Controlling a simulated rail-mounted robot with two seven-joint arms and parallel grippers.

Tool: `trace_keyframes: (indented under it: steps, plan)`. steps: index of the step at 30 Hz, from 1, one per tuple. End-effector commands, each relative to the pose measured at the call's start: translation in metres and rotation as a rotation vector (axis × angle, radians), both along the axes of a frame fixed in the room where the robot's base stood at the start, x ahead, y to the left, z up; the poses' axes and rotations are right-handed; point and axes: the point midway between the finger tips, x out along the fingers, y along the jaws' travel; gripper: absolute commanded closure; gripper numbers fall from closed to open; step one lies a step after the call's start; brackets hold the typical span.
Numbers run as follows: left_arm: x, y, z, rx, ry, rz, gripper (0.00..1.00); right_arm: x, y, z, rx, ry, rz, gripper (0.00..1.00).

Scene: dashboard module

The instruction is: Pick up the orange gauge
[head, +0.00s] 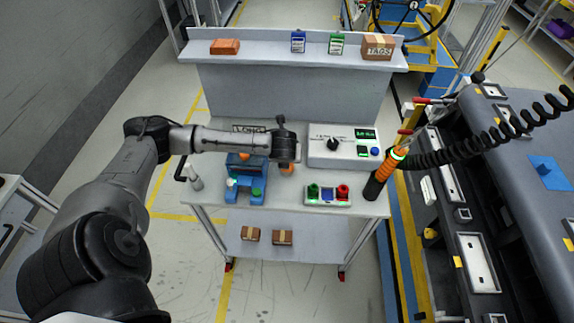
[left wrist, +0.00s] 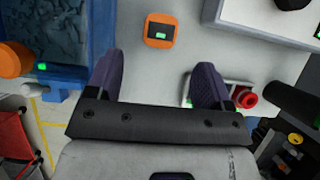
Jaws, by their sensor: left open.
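The orange gauge (left wrist: 160,30) lies on the grey table top (left wrist: 150,70). It is a small orange square with rounded corners, a dark display and a green light. My left gripper (left wrist: 157,68) is open and points down, with two dark fingers apart and nothing between them. The gauge is beyond the fingertips in the left wrist view, roughly in line with the gap between them. In the head view the gauge (head: 287,169) shows just below my left gripper (head: 285,158), which partly hides it. My right gripper is not in view.
A blue fixture (head: 244,190) with an orange round part stands left of the gauge. A white control box (head: 343,148) is to the right. A tray with green and red parts (head: 328,195) is in front right. A dark holder (head: 374,186) stands at the right edge.

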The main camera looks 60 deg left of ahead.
Motion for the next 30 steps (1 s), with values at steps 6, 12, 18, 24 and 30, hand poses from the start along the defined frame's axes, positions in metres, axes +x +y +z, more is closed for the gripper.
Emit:
trace_keyframes:
  steps: [6, 12, 18, 24, 30]
  plan:
    - [0.007, 0.011, -0.023, -0.001, 0.0, 0.002, 0.26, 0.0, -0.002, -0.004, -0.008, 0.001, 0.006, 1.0]
    - [0.01, 0.014, -0.03, 0.0, 0.0, 0.002, 0.26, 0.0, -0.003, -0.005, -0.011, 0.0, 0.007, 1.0]
    - [0.017, 0.023, -0.052, -0.002, 0.001, 0.004, 0.26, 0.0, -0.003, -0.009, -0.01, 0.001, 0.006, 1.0]
    - [0.023, 0.031, -0.069, 0.0, 0.0, 0.002, 0.26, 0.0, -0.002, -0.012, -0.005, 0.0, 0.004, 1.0]
    - [0.025, 0.034, -0.073, 0.0, 0.0, 0.0, 0.26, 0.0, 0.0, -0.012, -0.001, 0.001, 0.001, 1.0]
